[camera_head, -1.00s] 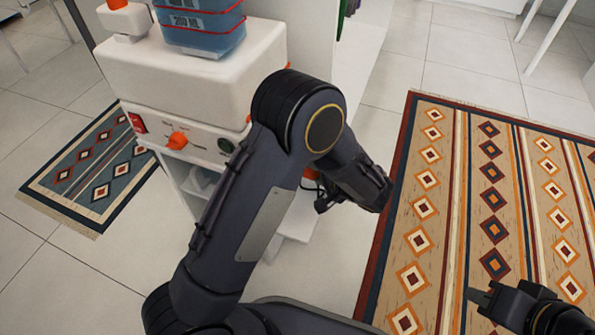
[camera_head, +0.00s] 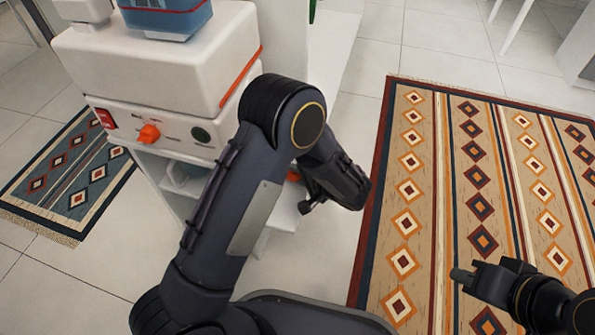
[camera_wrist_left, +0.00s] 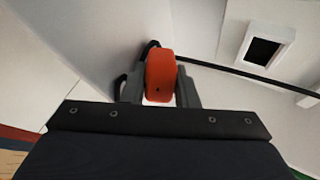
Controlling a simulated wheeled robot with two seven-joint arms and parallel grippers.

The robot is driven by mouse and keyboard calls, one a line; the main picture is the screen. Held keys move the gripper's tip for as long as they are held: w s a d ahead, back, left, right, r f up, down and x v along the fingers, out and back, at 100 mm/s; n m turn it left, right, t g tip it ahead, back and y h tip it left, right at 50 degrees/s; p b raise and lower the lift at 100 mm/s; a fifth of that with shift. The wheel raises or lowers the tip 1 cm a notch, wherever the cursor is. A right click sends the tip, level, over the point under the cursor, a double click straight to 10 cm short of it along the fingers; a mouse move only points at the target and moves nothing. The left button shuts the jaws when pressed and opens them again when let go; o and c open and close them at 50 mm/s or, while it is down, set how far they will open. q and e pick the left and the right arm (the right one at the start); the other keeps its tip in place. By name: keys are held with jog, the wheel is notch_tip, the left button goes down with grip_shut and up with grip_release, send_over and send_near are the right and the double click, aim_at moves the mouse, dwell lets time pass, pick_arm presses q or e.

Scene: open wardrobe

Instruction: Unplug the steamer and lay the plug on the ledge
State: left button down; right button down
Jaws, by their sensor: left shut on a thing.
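The steamer (camera_head: 165,65) is a white unit with a blue tank on top, at upper left in the head view. My left gripper (camera_head: 307,195) is beside its lower right side, partly hidden by my arm. In the left wrist view, my left gripper (camera_wrist_left: 160,92) is shut on the orange plug (camera_wrist_left: 160,72). A black cord (camera_wrist_left: 240,72) runs behind the plug. A dark opening in a white frame (camera_wrist_left: 264,50) is apart from the plug, to its right. A white ledge (camera_head: 284,217) shows below the gripper. My right gripper (camera_head: 472,278) is over the rug; its jaw gap is unclear.
A patterned tan rug (camera_head: 425,190) covers the floor at right. A smaller blue rug (camera_head: 75,180) lies at left. A white panel (camera_head: 330,60) stands behind the steamer. Tiled floor between steamer and tan rug is clear.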

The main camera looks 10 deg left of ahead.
pick_arm(q)
jog(key=c, duration=1.1)
grip_release()
jog(key=shift+o, duration=0.2)
jog(key=shift+o, duration=1)
jog(key=shift+s+d+f, duration=0.1)
jog(key=shift+f, duration=0.1)
jog(key=shift+c, duration=0.4)
